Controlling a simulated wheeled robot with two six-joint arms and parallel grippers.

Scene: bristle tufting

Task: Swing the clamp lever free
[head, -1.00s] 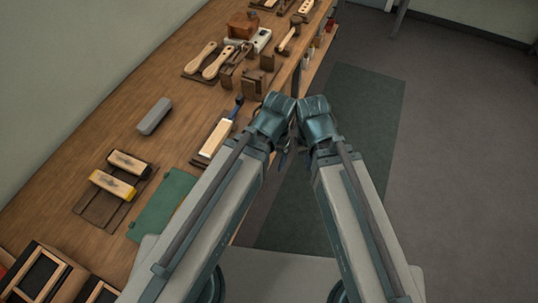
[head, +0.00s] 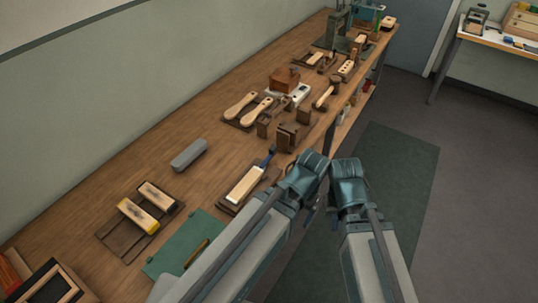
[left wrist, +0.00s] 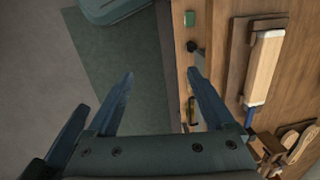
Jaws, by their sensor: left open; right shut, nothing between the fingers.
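A pale wooden block (head: 245,183) lies in a brown holder on the bench, with a blue lever-like part (head: 267,158) at its far end. I cannot tell for sure that this is the clamp lever. The block (left wrist: 264,66) and blue part (left wrist: 250,116) also show in the left wrist view, right of my left gripper (left wrist: 161,74). That gripper is open and empty, over the bench's front edge and apart from the block. My right gripper (head: 333,204) is mostly hidden below its wrist, off the bench front; it is shut and holds nothing.
The long wooden bench (head: 150,150) carries a grey bar (head: 188,155), two blocks on a brown tray (head: 117,236), a green mat (head: 172,255) and wooden brush handles (head: 255,110). A dark green floor mat (head: 385,170) lies clear beside it. A side table (head: 490,40) stands far right.

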